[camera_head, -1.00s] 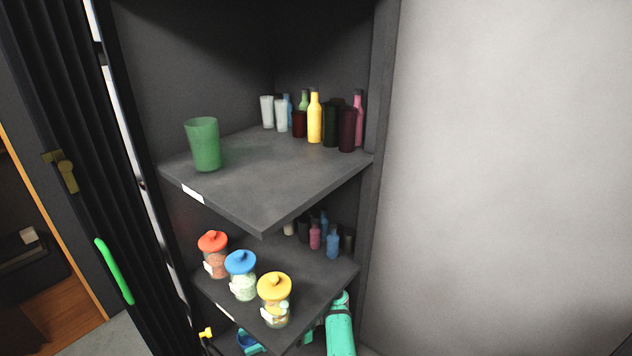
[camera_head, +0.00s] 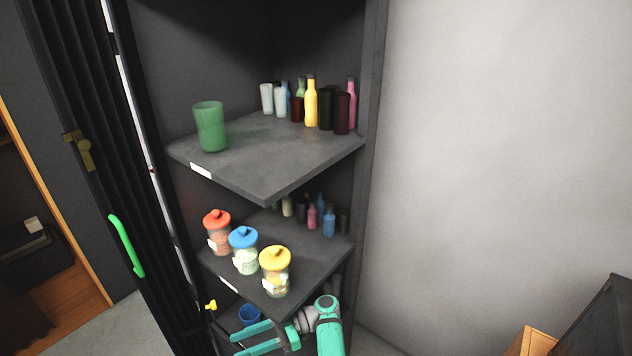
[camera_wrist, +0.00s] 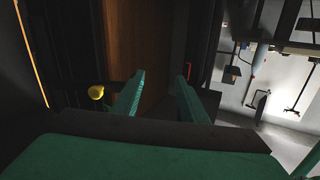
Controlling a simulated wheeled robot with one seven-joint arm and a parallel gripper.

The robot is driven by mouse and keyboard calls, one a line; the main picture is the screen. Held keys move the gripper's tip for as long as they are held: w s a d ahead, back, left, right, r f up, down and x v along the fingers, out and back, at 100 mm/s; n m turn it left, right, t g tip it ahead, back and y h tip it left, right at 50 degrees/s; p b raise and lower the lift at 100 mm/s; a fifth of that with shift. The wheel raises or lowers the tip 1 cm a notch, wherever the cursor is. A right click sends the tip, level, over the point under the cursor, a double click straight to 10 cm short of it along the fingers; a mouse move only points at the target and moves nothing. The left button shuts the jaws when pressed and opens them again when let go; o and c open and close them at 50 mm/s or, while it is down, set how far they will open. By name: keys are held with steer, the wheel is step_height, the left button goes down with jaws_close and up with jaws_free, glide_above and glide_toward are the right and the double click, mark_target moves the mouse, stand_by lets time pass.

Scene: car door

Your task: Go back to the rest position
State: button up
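My gripper (camera_head: 240,344) is low in front of the shelf unit, at the bottom of the head view. Its two teal fingers are apart and point left. In the wrist view my gripper (camera_wrist: 160,76) is open, with nothing between the fingertips. A dark brown panel shows beyond them. My teal arm rises just right of the gripper, near the front of the lower shelves. It is cut off by the bottom edge of the picture.
The upper shelf (camera_head: 255,185) bears a green cup (camera_head: 210,127) and several bottles. The middle shelf (camera_head: 295,263) bears red-, blue- and yellow-lidded jars. A folding door with a green handle (camera_head: 126,245) is at left. A brown box (camera_head: 534,343) is at lower right.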

steer(key=s+a+f+m+t+h, duration=0.1)
steer(key=s+a+f+m+t, duration=0.2)
steer(key=f, duration=0.4)
steer(key=s+a+f+m+t+h, duration=0.1)
steer(key=s+f+m+t, duration=0.1)
steer(key=s+f+m, duration=0.35)
steer(key=s+a+f+m+t+h, duration=0.1)
steer(key=s+a+f+m+t, duration=0.15)
steer(key=f, duration=0.65)
steer(key=s+d+f+m+t+h, duration=0.5)
steer(key=s+d+m+t, duration=0.1)
steer(key=s, duration=0.4)
steer(key=s+d+r+m+t+h, duration=0.4)
steer(key=s+d+r+t+h, duration=0.15)
steer(key=s+d+r, duration=0.75)
steer(key=s+d+r+t+h, duration=0.1)
steer(key=s+d+r, duration=0.1)
steer(key=r, duration=0.8)
steer(key=s+d+r+t+h, duration=0.1)
steer(key=d+r, duration=0.4)
steer(key=r, duration=0.5)
steer(key=shift+s+r+t, duration=0.35)
steer(key=shift+s+t, duration=0.25)
steer(key=shift+s, duration=0.05)
steer(key=shift+h, duration=0.25)
steer(key=shift+c, duration=1)
